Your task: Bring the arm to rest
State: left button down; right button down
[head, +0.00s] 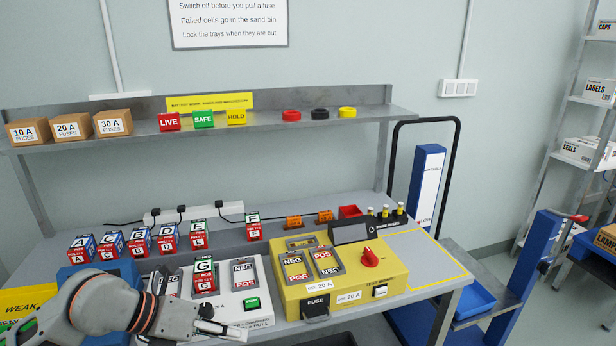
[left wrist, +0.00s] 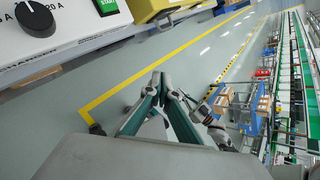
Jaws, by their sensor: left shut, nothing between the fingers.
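My left arm (head: 105,302) comes in from the left over the front of the workbench. Its gripper (head: 238,331) is in front of the white unit (head: 258,318) with the green button, low in the head view. In the left wrist view, the two fingers of the left gripper (left wrist: 166,82) come together at their tips, with nothing between them. They point out over open floor. My right gripper is in neither view.
The yellow tester (head: 395,275) with a red knob stands right of the white unit. Lettered cells (head: 138,243) stand in a row behind. A shelf (head: 260,123) carries fuse boxes. The left wrist view shows a black dial (left wrist: 35,18) and clear floor (left wrist: 150,62).

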pick_arm(q)
jog(key=s+d+r+n+t+h, duration=0.35)
jog(key=d+r+n+h, duration=0.25)
jog(key=d+n+h, duration=0.3)
jog(key=w+a+f+n+t+y, duration=0.4)
jog(key=a+f+n+t+y, duration=0.75)
jog(key=n, duration=0.65)
jog(key=s+a+f+n+g+y, duration=0.1)
jog(key=s+f+n+g, duration=0.3)
jog(key=f, duration=0.6)
jog(key=s+a+f+n+g+y, duration=0.2)
jog(key=s+f+n+g, duration=0.2)
jog(key=s+f, duration=0.4)
notch_tip(320, 180, down, 4)
jog(key=shift+s+a+r, duration=0.2)
jog(key=shift+a+r, duration=0.05)
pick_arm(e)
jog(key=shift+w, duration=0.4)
